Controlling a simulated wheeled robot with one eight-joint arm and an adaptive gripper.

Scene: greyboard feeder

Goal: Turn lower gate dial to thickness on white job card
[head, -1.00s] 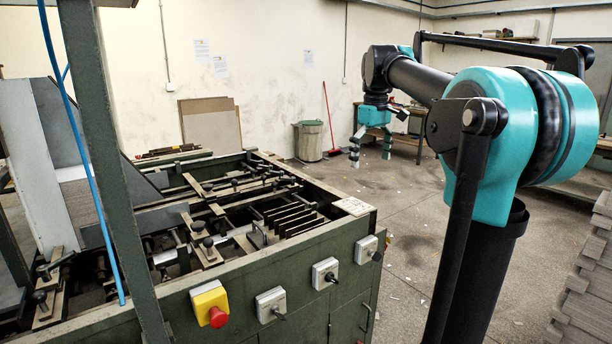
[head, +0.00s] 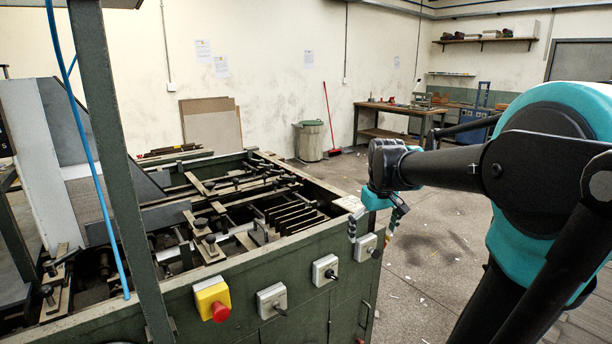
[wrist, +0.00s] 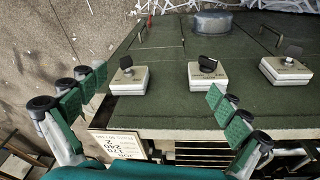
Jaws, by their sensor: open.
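Three dials on pale boxes sit along the green machine's side: a left one (wrist: 128,62), a middle one (wrist: 208,65) and a right one (wrist: 292,52) in the wrist view. Their labels are too small to read, so I cannot tell which is the lower gate dial. The white job card (wrist: 118,147) lies on the machine's corner, partly cut off; "170", "240" and "2" show on it. It also shows in the head view (head: 350,203). My gripper (head: 369,240) is open and empty near the machine's corner, by the end dial box (head: 366,246). Its fingers (wrist: 157,86) show no contact.
A yellow box with a red stop button (head: 212,299) sits left of the dials. A green post (head: 120,170) and blue hose (head: 88,150) stand in front at left. The open machine top (head: 230,200) holds bars and slats.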

